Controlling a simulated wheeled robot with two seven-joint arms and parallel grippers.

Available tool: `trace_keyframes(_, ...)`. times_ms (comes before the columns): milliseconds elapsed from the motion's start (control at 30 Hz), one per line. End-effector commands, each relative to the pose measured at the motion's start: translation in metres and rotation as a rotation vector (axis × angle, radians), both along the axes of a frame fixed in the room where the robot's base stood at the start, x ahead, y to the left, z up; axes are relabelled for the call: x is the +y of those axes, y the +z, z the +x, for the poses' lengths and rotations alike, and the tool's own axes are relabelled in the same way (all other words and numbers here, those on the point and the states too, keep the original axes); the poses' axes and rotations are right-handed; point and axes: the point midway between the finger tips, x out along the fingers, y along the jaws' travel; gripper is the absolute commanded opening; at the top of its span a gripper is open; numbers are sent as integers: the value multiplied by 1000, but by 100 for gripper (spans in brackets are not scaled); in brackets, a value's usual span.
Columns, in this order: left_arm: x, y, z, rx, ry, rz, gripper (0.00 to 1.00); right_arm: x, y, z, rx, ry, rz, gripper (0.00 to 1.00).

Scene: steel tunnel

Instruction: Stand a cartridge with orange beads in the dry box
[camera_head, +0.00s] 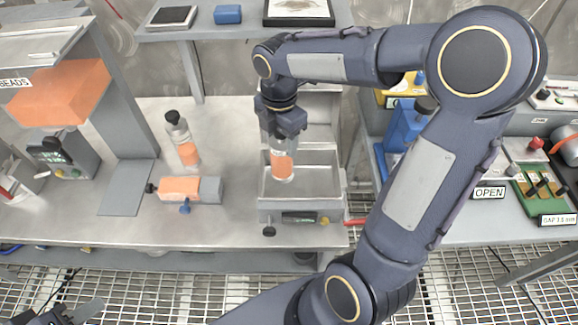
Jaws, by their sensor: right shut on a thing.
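My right gripper (282,137) points down and is shut on a clear cartridge with orange beads (282,166). It holds the cartridge upright within the outline of the open steel dry box (330,187); I cannot tell whether its bottom touches the box floor. The box's raised lid (322,103) is behind, partly hidden by my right arm. A second cartridge (187,152) with orange beads and a dark cap stands on the bench to the left. My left gripper (72,314) is low at the bottom left edge, mostly cut off; its opening is unclear.
An orange bin labelled BEADS (62,92) is at the far left. A blue device (402,125) stands right, behind my arm. The front bench strip (200,226) is clear.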

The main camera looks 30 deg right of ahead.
Motion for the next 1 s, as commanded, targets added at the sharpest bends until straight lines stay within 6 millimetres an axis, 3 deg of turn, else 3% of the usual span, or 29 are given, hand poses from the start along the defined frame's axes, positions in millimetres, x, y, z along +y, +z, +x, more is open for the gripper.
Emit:
trace_keyframes(433, 0, 0, 0, 0, 0, 0, 36, 0, -57, -1, 2, 1, 1, 4)
trace_keyframes(900, 0, -3, 0, 0, 0, 0, 36, 0, -67, 0, -2, 0, 0, 4)
trace_keyframes(933, 0, -2, 0, 0, 0, 0, 36, 0, -66, -1, -1, 0, 1, 57)
trace_keyframes(1000, 0, -2, 0, 0, 0, 0, 36, 0, -66, -1, -1, 0, 1, 67)
